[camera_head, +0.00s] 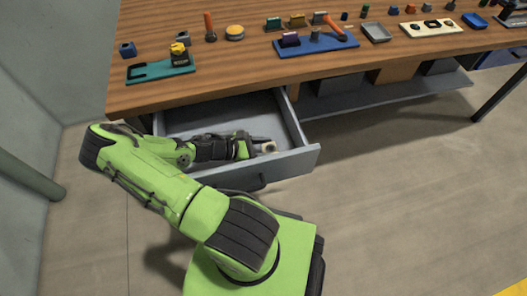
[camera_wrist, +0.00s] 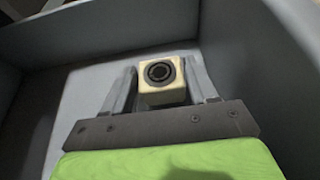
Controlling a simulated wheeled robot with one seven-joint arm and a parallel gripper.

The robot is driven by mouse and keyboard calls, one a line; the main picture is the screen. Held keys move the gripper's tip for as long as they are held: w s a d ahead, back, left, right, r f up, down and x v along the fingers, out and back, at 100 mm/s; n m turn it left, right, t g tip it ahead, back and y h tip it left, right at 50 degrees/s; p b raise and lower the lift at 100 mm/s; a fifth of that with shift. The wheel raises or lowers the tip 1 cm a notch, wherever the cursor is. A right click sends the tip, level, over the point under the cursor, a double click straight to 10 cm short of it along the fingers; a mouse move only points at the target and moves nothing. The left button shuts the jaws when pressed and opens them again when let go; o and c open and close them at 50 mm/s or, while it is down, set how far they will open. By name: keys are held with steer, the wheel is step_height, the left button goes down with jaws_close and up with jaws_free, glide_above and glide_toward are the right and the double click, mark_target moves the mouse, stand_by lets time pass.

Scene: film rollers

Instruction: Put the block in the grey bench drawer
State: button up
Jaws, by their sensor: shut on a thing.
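The grey bench drawer (camera_head: 307,157) is pulled open under the wooden workbench. My gripper (camera_head: 262,147) is over the drawer's interior, near its right side. In the wrist view my gripper (camera_wrist: 162,92) is shut on the block (camera_wrist: 163,94), a cream-coloured cube with a dark round ring on the face toward the camera. The block also shows as a small pale shape at the gripper's tip in the head view (camera_head: 268,147). The drawer's floor and grey walls (camera_wrist: 110,32) surround the block in the wrist view. I cannot tell whether the block touches the drawer floor.
The wooden workbench (camera_head: 250,60) above the drawer holds a teal tray (camera_head: 150,71), a blue tray (camera_head: 310,47), a grey tray (camera_head: 376,33) and several small parts. A lower shelf (camera_head: 385,92) with boxes is to the right. Open floor (camera_head: 400,200) lies at right.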

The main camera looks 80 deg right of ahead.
steer(key=shift+f, duration=0.6)
steer(key=shift+r, duration=0.1)
steer(key=o, duration=1.4)
steer(key=p+v, duration=0.3)
steer(key=v, duration=0.9)
steer(key=shift+r+p, duration=0.1)
steer(key=shift+p, duration=0.2)
